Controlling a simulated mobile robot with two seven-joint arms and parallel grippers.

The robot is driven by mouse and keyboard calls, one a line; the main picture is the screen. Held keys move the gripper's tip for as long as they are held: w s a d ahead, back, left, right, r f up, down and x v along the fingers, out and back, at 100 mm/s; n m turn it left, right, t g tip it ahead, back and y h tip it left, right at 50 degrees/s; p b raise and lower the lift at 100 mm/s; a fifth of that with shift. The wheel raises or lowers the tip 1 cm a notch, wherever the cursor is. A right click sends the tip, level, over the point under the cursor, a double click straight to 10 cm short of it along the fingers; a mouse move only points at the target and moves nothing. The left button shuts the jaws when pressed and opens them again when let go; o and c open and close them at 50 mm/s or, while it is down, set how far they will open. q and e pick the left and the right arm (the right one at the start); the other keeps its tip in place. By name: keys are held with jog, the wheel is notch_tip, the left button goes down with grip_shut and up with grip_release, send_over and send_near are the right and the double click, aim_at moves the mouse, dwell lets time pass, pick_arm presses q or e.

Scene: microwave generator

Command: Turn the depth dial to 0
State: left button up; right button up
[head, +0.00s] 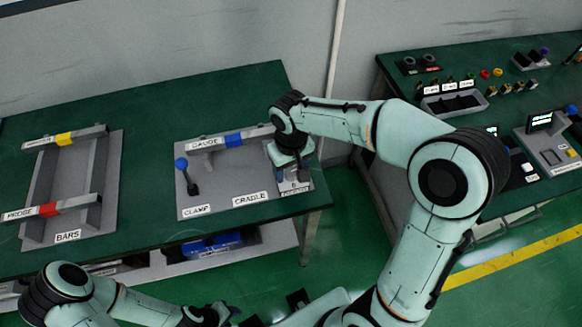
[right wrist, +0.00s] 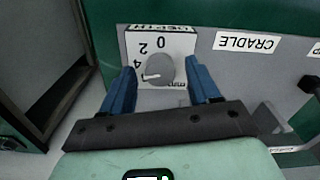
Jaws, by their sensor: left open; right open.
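The depth dial (right wrist: 163,68) is a grey round knob on a white plate (right wrist: 184,43) marked DEPTH, mm and 0, 2, 4, upside down in the right wrist view. Its white pointer (right wrist: 152,77) points left, just below the 4 in the picture, away from the 0. My right gripper (right wrist: 162,82) is open, with one blue finger on each side of the dial; contact cannot be told. In the head view my right gripper (head: 292,164) is over the cradle plate's right end and hides the dial. My left gripper (head: 228,313) is at the bottom edge, away from the table.
A bars rack (head: 55,220) stands at left. A second bench (head: 400,95) with small parts stands at right, across a gap.

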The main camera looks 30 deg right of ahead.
jog(key=c, duration=1)
jog(key=shift+c, duration=0.2)
pick_arm(q)
jog(key=shift+s+f, duration=0.1)
pick_arm(e)
jog(key=shift+m, duration=0.3)
jog(key=m+b, duration=0.1)
jog(key=m, duration=0.2)
jog(key=shift+m, duration=0.4)
jog(key=m+b, duration=0.1)
jog(key=m, duration=0.9)
jog(key=shift+m+b, duration=0.35)
jog(key=shift+m, duration=0.05)
pick_arm(q)
jog(key=f, duration=0.1)
jog(key=s+f, duration=0.1)
jog(key=f, duration=0.1)
jog(key=shift+s+f, duration=0.25)
jog(key=shift+s, duration=0.15)
pick_arm(e)
jog(key=m, duration=0.5)
jog(key=shift+m, duration=0.3)
